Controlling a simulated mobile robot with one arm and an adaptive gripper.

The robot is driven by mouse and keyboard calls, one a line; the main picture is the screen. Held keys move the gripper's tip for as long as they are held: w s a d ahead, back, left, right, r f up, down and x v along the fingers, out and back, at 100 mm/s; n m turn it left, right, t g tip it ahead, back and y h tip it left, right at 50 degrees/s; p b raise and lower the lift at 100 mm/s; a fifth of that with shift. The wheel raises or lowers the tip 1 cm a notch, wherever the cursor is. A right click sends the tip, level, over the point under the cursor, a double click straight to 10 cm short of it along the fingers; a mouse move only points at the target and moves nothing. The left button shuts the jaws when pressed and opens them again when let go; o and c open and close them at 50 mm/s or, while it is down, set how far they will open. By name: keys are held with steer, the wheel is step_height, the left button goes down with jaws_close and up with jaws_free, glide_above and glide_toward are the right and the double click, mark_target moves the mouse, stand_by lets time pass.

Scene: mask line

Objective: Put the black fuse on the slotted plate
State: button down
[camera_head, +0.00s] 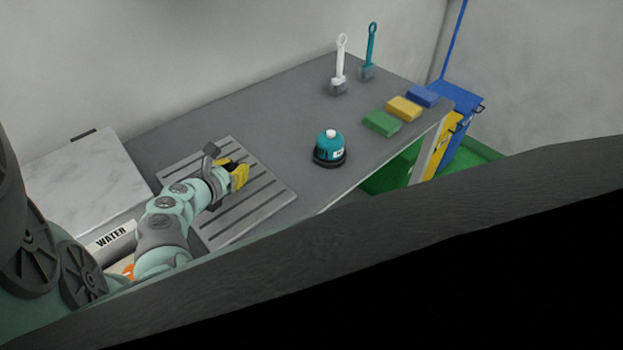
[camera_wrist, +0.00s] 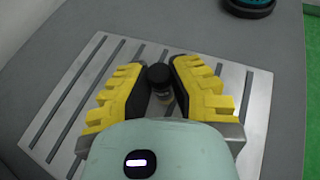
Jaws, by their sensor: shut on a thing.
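The black fuse (camera_wrist: 160,76) shows in the wrist view as a small dark-topped cylinder with a paler band lower down. My gripper (camera_wrist: 158,84) has its yellow, stepped fingers shut on it, one on each side. The grey slotted plate (camera_wrist: 262,100) lies below the fingers. In the head view the plate (camera_head: 268,199) lies on the bench, and my gripper (camera_head: 236,176) is over its middle. I cannot make out the fuse there, and I cannot tell whether it touches the plate.
A teal and black round item (camera_head: 330,150) stands right of the plate. Green (camera_head: 381,123), yellow (camera_head: 404,108) and blue (camera_head: 423,96) blocks lie near the bench's right end. White (camera_head: 340,65) and teal (camera_head: 369,55) brushes stand behind. A marble-patterned slab (camera_head: 85,180) is at left.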

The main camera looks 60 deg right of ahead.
steer(key=shift+d+f, duration=0.1)
steer(key=shift+f, duration=0.05)
steer(key=shift+f, duration=0.2)
steer(key=c, duration=1)
jaws_free()
steer(key=shift+r, duration=0.1)
steer(key=shift+r, duration=0.15)
steer(key=v, duration=1.1)
steer(key=shift+a, duration=0.4)
steer(key=shift+s+a+r, duration=0.1)
steer(key=shift+a, duration=0.1)
